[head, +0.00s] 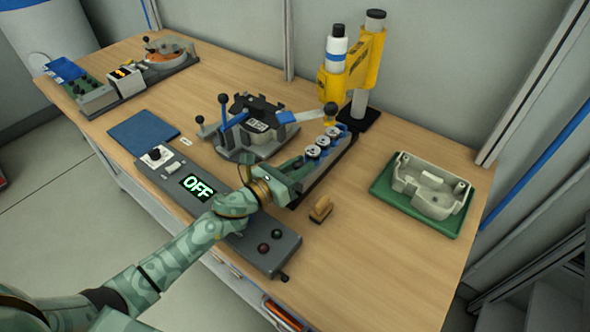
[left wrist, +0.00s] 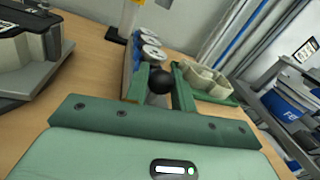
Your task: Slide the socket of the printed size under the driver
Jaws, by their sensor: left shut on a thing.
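Several round white-topped sockets in blue holders (head: 323,142) sit in a row on a dark slide rail (head: 328,172) beneath the yellow driver stand (head: 372,62). The driver (head: 336,48), white and blue, stands upright at the rail's far end. My left gripper (head: 298,168) is at the rail's near end. In the left wrist view its fingers (left wrist: 161,88) are shut on a black ball knob (left wrist: 160,80), in line with the sockets (left wrist: 152,52) beyond. A fixture (head: 258,126) with a small printed label stands left of the rail; I cannot read the label. My right gripper is not in view.
A grey control box (head: 165,172) shows OFF. A green tray (head: 385,190) with a pale housing (head: 432,185) is at the right. A tan block (head: 321,210) lies near the rail. A blue mat (head: 143,132) is at the left. The front right tabletop is clear.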

